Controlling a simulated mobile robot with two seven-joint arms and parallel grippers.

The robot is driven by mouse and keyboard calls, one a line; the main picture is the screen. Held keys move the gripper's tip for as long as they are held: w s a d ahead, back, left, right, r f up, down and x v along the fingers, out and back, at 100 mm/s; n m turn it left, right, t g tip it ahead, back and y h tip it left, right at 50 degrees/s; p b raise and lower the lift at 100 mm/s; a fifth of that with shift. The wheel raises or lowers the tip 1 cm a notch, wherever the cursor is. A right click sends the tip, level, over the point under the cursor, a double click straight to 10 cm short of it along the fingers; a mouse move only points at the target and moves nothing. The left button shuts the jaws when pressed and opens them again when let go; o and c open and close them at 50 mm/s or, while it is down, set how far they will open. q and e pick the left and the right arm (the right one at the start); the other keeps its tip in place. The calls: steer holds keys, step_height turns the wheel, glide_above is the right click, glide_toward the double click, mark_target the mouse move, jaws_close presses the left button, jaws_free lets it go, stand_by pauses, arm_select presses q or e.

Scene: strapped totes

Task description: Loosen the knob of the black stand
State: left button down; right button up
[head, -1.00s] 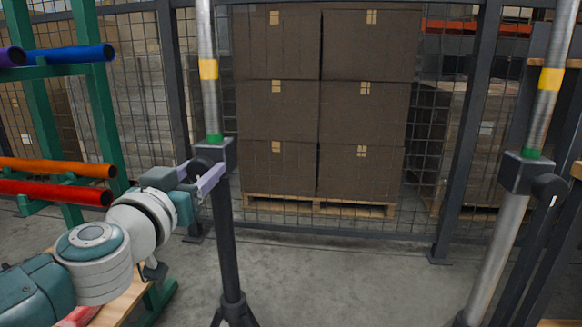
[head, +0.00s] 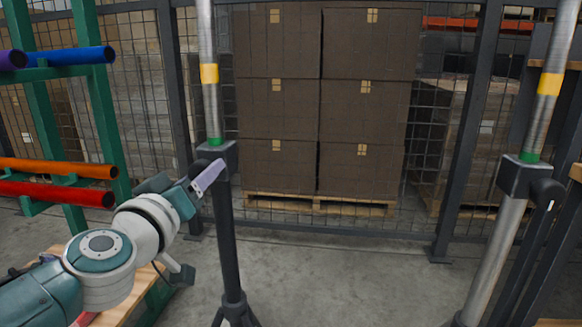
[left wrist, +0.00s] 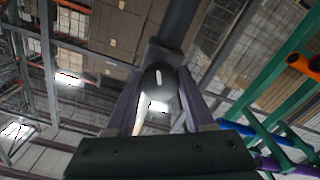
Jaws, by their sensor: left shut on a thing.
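The black stand (head: 228,250) stands upright left of centre in the head view, with a black collar (head: 227,160) and a silver pole rising from it. My left gripper (head: 210,174) is at the collar's left side, its lilac finger hiding much of the knob (head: 196,167). In the left wrist view the black knob (left wrist: 158,78), with a white mark, lies between the two fingers, which are shut on it. My right gripper is not in view.
A second stand (head: 495,255), with a grey lower tube and its own black knob (head: 547,192), is at the right. A green rack (head: 105,120) with coloured tubes is at the left. Behind are a mesh fence and stacked brown boxes (head: 280,110). Floor between the stands is clear.

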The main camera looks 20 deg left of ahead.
arm_select(q)
steer(key=n, duration=0.6)
steer(key=shift+n, duration=0.3)
steer(key=n, duration=0.7)
steer(key=shift+b, duration=0.35)
steer(key=n, duration=0.6)
steer(key=shift+n, duration=0.3)
steer(key=n, duration=0.3)
steer(key=shift+n, duration=1.8)
steer(key=shift+c, duration=1.3)
jaws_free()
